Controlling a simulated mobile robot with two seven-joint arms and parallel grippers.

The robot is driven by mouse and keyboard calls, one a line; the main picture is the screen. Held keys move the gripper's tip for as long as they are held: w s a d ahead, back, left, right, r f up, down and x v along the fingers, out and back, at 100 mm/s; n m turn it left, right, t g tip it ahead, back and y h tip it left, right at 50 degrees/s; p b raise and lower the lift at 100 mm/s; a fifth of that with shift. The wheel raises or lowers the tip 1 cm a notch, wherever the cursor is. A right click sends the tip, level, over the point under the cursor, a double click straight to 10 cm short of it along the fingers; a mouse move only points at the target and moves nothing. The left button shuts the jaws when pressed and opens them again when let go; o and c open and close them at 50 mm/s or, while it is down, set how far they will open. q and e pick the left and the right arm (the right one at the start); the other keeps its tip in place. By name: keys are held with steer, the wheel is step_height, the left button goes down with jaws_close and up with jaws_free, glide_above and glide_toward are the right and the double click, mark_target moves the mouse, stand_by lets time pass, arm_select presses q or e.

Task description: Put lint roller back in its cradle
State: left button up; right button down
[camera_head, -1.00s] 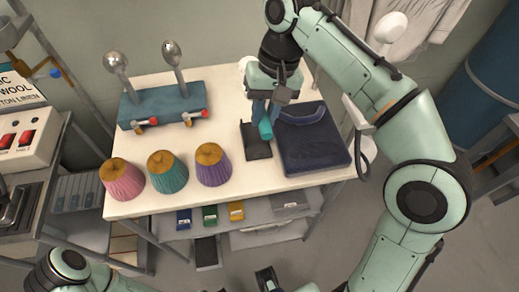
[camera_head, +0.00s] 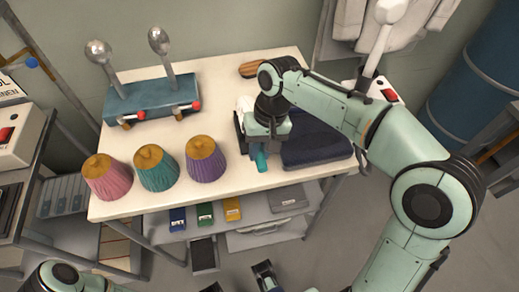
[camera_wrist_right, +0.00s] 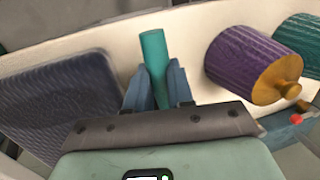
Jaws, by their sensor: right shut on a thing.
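The lint roller's teal handle (camera_head: 261,158) is between the fingers of my right gripper (camera_head: 260,147), which is shut on it. In the right wrist view the handle (camera_wrist_right: 154,58) sticks out past the blue fingertips (camera_wrist_right: 157,88). A white part, likely the roller head (camera_head: 243,103), shows behind the gripper. The dark cradle (camera_head: 239,133) is mostly hidden by my gripper; I cannot tell whether the roller touches it. My left gripper (camera_head: 265,272) is at the bottom edge, over the floor, its jaws unclear.
Purple (camera_head: 205,160), teal (camera_head: 156,168) and pink (camera_head: 107,177) ribbed cones stand to the left.

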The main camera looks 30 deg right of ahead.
arm_select(q)
steer(key=shift+w+f, duration=0.1)
steer(key=shift+f, duration=0.1)
arm_select(e)
steer(key=shift+f, duration=0.6)
steer(key=c, duration=1)
jaws_free()
arm_select(q)
steer(key=r+p, duration=0.1)
steer(key=s+r+p, duration=0.1)
steer(key=r+p, duration=0.1)
steer(key=p, duration=0.1)
steer(key=shift+s+r+g, duration=0.2)
steer(key=shift+s+g, duration=0.05)
steer(key=shift+g, duration=0.05)
arm_select(e)
steer(key=v, duration=1.3)
steer(key=shift+s+a+r, duration=0.1)
